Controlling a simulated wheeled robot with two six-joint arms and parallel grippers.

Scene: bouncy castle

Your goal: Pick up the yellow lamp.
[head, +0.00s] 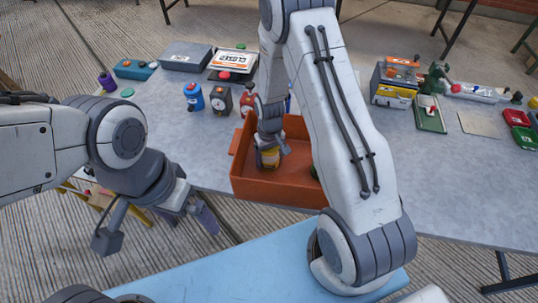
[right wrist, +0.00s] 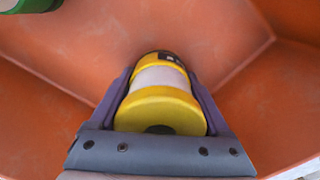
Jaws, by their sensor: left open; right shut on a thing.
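The yellow lamp (head: 268,158) is a short cylinder with yellow ends and a pale middle band. It is inside the orange tray (head: 275,188), towards its left side. My right gripper (head: 270,150) reaches down into the tray and is shut on the lamp. In the right wrist view, the lamp (right wrist: 160,106) lies between the two purple-grey fingers, with the orange tray's walls (right wrist: 275,85) around it. I cannot tell whether it touches the tray floor. My left gripper (head: 150,228) is open and empty, left of the tray, out beyond the table's front edge.
A green thing (right wrist: 60,16) is also in the tray, partly hidden by my right arm in the head view. Boxes (head: 393,82) and small items crowd the table's right. Bare table (head: 450,180) lies at front right.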

